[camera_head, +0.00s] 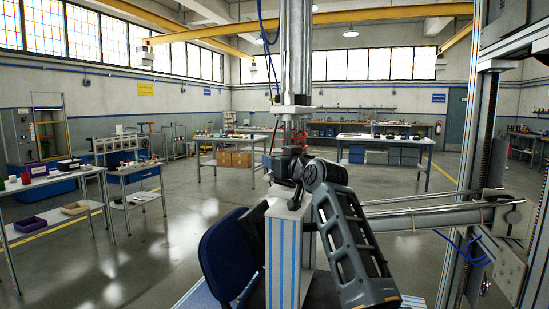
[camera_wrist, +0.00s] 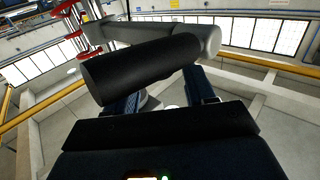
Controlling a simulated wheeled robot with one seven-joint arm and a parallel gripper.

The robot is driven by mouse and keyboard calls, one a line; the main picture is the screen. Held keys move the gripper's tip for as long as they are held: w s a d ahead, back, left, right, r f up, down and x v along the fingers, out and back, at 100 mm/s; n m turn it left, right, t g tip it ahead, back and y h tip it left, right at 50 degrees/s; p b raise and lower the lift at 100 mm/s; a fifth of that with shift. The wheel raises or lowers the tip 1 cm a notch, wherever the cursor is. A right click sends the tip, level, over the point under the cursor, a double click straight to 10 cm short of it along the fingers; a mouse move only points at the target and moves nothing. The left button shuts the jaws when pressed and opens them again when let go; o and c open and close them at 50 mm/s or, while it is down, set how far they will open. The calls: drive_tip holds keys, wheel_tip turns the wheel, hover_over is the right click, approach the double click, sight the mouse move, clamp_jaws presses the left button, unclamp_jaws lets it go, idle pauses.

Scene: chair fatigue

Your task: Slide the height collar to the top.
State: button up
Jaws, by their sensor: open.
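In the head view a thick metal cylinder (camera_head: 297,50) hangs upright at the top centre, with a metal block-like collar (camera_head: 293,112) at its lower end. I cannot tell for certain which part is the height collar. My gripper shows in the wrist view (camera_wrist: 162,97), its two dark blue fingers apart. A black cylinder (camera_wrist: 140,70) with a grey arm-like bar (camera_wrist: 130,32) lies across the view just beyond the fingers; I cannot tell whether they touch it. In the head view my dark grey arm hides the gripper. A blue chair back (camera_head: 222,255) stands lower left of centre.
A grey post with blue stripes (camera_head: 285,258) stands beside the chair. Horizontal metal cylinders (camera_head: 425,218) run to a tall frame (camera_head: 480,170) on the right. Red parts (camera_wrist: 75,45) show at the upper left of the wrist view. Open floor (camera_head: 150,250) lies to the left.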

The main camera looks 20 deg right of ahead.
drive_tip(key=shift+w+a, duration=0.15)
drive_tip(key=shift+w, duration=0.95)
drive_tip(key=shift+r, duration=0.1)
clamp_jaws()
